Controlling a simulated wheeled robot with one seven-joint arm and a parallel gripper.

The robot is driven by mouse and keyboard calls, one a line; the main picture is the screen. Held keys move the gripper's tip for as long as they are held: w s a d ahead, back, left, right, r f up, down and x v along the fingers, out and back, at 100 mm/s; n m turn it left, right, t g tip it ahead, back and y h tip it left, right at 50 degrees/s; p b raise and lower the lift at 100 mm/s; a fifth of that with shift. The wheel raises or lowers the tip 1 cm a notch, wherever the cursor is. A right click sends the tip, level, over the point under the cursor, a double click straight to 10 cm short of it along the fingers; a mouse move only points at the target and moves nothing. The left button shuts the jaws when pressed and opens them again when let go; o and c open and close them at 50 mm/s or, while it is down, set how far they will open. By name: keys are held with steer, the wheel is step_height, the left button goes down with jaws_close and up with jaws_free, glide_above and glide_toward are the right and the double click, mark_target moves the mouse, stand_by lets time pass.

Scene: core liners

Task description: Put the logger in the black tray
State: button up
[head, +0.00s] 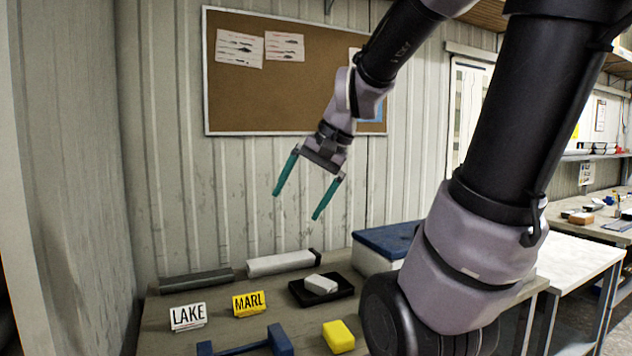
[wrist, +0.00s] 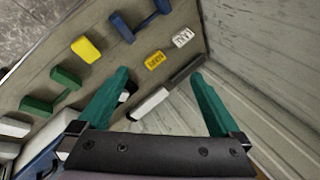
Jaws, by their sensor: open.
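The black tray (head: 343,291) sits on the bench. A small whitish block (head: 321,283) lies in it, resting slightly tilted. A yellow block (head: 338,336) lies on the bench in front of the tray; it also shows in the wrist view (wrist: 86,50). No label shows which of these is the logger. My gripper (head: 296,205) is open and empty, high above the bench, pointing down and left of the tray. In the wrist view its green fingers (wrist: 160,74) are spread wide. The left finger hides most of the tray there.
A dark core liner (head: 197,281) and a white one (head: 280,263) lie along the wall behind LAKE (head: 188,316) and MARL (head: 249,303) signs. A blue bar-shaped piece (head: 250,346) lies in front. A blue-lidded box (head: 385,241) stands right of the tray. A green piece (wrist: 52,92) lies nearby.

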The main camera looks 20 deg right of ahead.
steer(key=s+d+r+n+t+h, duration=0.1)
steer(key=s+r+n+t+h, duration=0.1)
steer(key=s, duration=0.3)
steer(key=shift+d+r+n, duration=0.15)
steer(key=shift+r+n, duration=0.35)
steer(key=shift+r, duration=0.3)
steer(key=shift+w, duration=0.1)
